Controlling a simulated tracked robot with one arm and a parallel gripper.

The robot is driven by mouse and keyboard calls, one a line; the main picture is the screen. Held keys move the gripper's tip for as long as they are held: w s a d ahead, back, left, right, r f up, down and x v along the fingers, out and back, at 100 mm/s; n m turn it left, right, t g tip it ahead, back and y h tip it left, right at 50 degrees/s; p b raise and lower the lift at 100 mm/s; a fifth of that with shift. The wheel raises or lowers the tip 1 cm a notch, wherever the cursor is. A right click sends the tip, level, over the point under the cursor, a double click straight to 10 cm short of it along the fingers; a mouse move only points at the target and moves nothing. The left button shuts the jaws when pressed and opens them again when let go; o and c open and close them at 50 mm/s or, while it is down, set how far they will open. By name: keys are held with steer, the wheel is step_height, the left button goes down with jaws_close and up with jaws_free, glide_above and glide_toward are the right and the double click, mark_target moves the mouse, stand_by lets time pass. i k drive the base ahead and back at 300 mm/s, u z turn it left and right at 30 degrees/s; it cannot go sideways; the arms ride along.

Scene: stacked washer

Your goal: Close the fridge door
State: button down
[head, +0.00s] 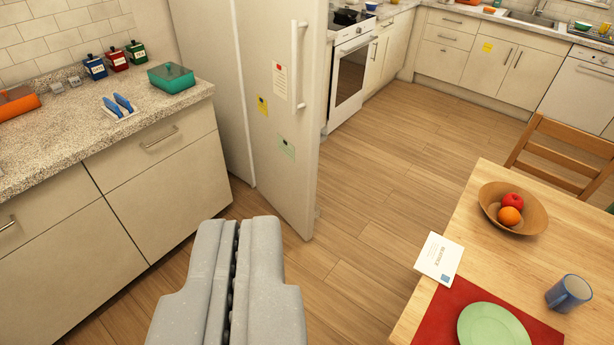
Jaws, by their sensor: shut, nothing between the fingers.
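The white fridge (205,75) stands past the end of the left counter. Its door (275,175) stands open, jutting out into the room with its outer face toward me. The door's hinge side is at the left, by the fridge body. A long white vertical handle (297,65) runs near the door's free right edge. The fridge's inside is hidden behind the door.
The left counter (150,125) holds jars, a green box and blue-handled items. A wooden table (465,245) with a fruit bowl, mug, plate and paper stands at the right, beside a chair (560,150). Clear wooden floor (370,190) lies between the door and the table.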

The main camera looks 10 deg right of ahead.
mark_target(282, 43)
steer(key=u, duration=0.8)
steer(key=i, duration=2.35)
steer(key=z, duration=0.65)
